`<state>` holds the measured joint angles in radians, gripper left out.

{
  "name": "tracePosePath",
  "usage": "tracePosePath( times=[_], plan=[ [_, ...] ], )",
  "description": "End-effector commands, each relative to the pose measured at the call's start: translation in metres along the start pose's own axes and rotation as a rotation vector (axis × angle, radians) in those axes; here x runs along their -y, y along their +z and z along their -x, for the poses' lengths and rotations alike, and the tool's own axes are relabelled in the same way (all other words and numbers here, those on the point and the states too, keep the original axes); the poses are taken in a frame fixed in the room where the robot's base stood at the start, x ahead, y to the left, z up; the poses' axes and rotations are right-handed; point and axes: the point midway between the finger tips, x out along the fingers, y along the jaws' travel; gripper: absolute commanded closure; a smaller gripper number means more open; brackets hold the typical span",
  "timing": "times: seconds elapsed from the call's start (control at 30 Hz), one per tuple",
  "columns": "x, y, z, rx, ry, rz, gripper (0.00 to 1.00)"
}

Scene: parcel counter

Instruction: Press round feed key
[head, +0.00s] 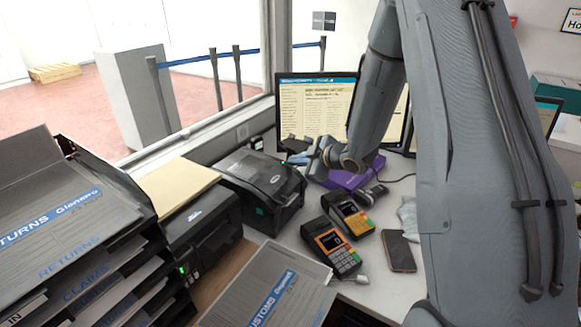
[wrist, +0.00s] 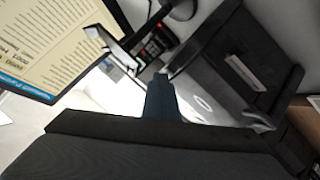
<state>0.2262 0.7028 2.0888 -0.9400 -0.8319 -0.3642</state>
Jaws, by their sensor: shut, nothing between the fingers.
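A black label printer (head: 262,185) stands on the counter left of the screen in the head view. A small teal mark shows low on its front; I cannot make out for certain which part is the round feed key. A black printer body with a pale logo also shows at the right of the wrist view (wrist: 235,65). My gripper (head: 312,160) is to the right of the printer, above the counter and apart from it. Its shut, empty fingers show in the wrist view (wrist: 160,97); the gripper body hides the lower part there.
A second black printer (head: 205,235) with a green light stands nearer, beside paper trays (head: 75,235). Two card terminals (head: 333,245) and a phone (head: 398,250) lie on the counter. A purple box (head: 350,178) and a monitor (head: 315,105) are close by my gripper.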

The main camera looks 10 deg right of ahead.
Motion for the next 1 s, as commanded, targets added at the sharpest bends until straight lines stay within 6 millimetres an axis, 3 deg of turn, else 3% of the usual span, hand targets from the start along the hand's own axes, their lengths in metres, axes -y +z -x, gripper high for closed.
tracePosePath(
  times=[0.57,1.0],
  plan=[
    [-0.006,-0.006,0.008,0.000,0.001,0.000,1.00],
    [-0.025,-0.026,0.035,0.000,0.001,0.000,1.00]
  ],
)
